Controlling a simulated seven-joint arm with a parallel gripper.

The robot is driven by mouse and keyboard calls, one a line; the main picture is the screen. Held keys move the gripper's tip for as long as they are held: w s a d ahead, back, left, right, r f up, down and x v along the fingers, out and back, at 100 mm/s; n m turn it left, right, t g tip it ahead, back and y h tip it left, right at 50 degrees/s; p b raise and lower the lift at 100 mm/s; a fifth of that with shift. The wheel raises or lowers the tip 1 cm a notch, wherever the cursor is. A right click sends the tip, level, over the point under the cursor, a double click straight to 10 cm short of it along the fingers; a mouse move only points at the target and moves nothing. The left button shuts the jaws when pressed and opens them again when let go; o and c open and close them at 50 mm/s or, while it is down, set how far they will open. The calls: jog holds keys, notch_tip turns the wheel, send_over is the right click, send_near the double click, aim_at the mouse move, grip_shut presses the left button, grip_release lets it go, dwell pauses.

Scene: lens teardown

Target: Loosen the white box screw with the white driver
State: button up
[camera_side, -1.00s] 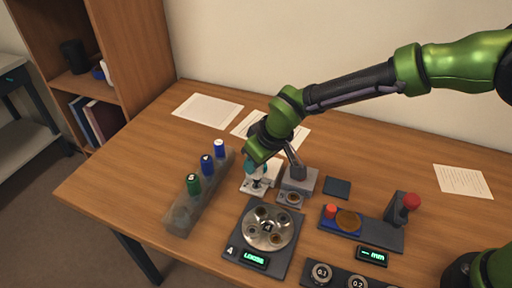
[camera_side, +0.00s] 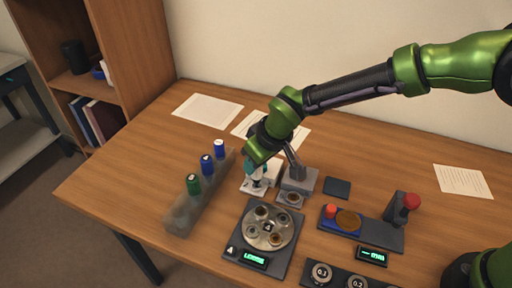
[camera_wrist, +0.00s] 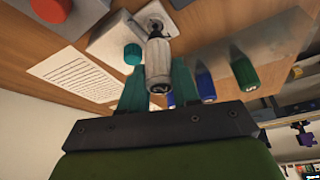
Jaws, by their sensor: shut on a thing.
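My gripper (camera_side: 256,167) is low over the white box (camera_side: 268,176), with its teal fingers shut on the white driver (camera_side: 257,183). The driver looks about upright in the side view. The tip appears to be at the top of the box. The white box screw is hidden behind the driver, so I cannot tell whether the tip is seated in it.
A grey rack (camera_side: 187,213) with green and blue drivers stands left. A round turntable with small cups (camera_side: 268,226) is in front. A grey block (camera_side: 300,180) stands close right of the box. A dark base with red knobs (camera_side: 375,232) is farther right. Papers lie behind.

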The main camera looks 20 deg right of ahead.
jog(key=shift+f, duration=0.65)
dwell(0.6)
jog(key=shift+w+d+n, duration=0.1)
jog(key=shift+n, duration=0.6)
jog(key=shift+n+g+y, duration=0.4)
jog(key=shift+n+y, duration=0.1)
jog(key=shift+n, duration=0.6)
jog(key=shift+n+y, duration=0.3)
jog(key=shift+n, duration=0.3)
jog(key=shift+n+g+y, duration=0.3)
jog(key=shift+n+g, duration=0.2)
jog(key=shift+n, duration=0.7)
